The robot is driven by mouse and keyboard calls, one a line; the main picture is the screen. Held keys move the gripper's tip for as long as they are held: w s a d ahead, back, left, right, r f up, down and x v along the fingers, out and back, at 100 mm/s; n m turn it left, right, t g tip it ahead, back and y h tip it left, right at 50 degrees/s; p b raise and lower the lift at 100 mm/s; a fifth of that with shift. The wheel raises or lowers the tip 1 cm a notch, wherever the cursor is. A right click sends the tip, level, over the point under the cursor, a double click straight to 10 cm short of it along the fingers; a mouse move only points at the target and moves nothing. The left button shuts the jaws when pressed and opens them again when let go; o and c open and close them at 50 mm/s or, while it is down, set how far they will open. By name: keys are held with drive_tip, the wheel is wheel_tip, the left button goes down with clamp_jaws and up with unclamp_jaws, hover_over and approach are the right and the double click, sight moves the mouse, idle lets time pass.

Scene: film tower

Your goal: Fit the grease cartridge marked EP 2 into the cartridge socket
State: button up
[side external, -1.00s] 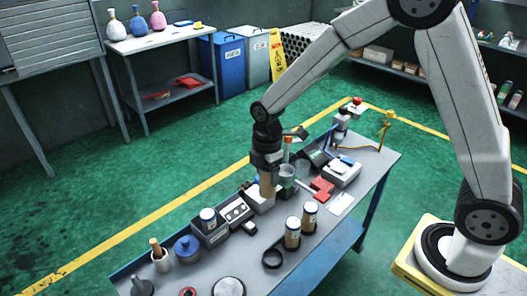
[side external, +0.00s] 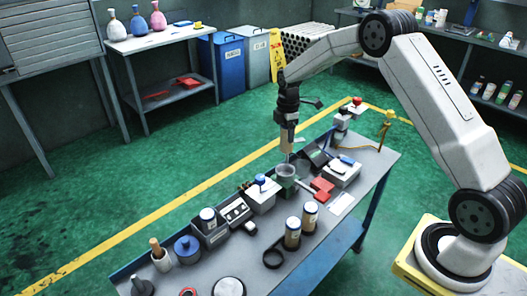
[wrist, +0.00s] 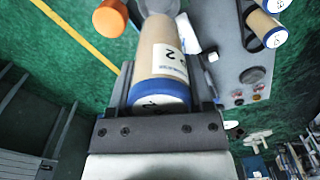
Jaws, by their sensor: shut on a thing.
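My gripper (side external: 288,112) is shut on a tan cartridge (side external: 286,140) with a blue end band. In the wrist view the cartridge (wrist: 165,62) lies between the jaws; its label is turned sideways and shows a "2", the rest being hard to read. In the side view it hangs about upright above a grey-green cup-shaped holder (side external: 285,171), which looks like the socket. Whether the two touch cannot be told. A translucent cup (wrist: 157,6) shows beyond the cartridge's far end in the wrist view.
Two similar cartridges (side external: 292,236) (side external: 309,217) stand on the bench near a black ring (side external: 273,258). A white box with a blue-topped part (side external: 261,197) stands left of the holder, red blocks (side external: 322,187) to its right. An orange round thing (wrist: 110,18) is close to the cartridge in the wrist view.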

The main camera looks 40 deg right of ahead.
sight(286, 150)
drive_tip(key=shift+f, duration=1.4)
drive_tip(key=shift+f, duration=0.15)
drive_tip(key=shift+f, duration=2.2)
drive_tip(key=shift+f, duration=0.9)
drive_tip(key=o, duration=1.3)
drive_tip(key=shift+o, duration=0.2)
drive_tip(key=shift+r, duration=0.1)
drive_tip(key=shift+r, duration=3.4)
